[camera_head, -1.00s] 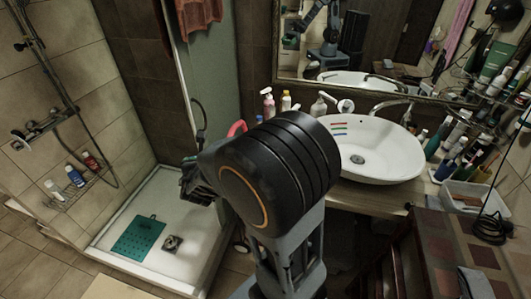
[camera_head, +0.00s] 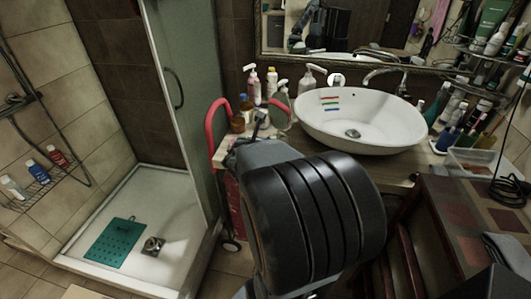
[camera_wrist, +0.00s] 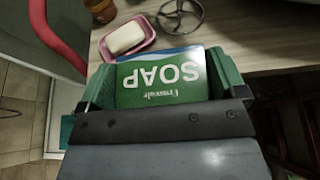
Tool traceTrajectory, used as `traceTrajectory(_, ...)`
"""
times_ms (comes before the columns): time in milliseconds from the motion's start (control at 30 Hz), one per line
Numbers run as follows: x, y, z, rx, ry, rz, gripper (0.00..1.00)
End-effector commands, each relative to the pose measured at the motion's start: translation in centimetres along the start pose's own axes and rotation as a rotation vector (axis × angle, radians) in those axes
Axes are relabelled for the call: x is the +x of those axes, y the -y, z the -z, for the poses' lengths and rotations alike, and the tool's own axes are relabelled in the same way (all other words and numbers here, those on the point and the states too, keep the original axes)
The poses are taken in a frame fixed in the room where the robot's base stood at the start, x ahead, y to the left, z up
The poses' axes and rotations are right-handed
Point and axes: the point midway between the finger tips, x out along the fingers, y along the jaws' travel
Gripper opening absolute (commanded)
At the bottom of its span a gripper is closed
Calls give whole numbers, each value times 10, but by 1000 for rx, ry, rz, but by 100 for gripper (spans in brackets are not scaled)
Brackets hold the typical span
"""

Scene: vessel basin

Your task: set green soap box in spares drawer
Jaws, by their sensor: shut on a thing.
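The green soap box (camera_wrist: 163,84), with white SOAP lettering upside down in the wrist view, is held between the two green-sided fingers of my gripper (camera_wrist: 164,68). The box is over or beside the wooden counter edge; its exact height is unclear. In the head view my arm's large black joint hides the box and most of my gripper. I cannot identify the spares drawer in either view; dark reddish wood shows below the counter at the lower right, partly hidden by my arm.
A pink soap dish (camera_wrist: 130,40) with a white bar lies just beyond the box. A red curved handle (camera_head: 213,120) rises left of the counter. Several bottles stand behind, and the white basin (camera_head: 350,122) is to the right. The glass shower panel (camera_head: 185,90) is at left.

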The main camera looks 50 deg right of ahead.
Motion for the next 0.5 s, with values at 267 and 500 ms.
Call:
traceTrajectory(267,66,6,24,-3,-3,0,65)
traceTrajectory(500,88,8,32,-1,0,-2,65)
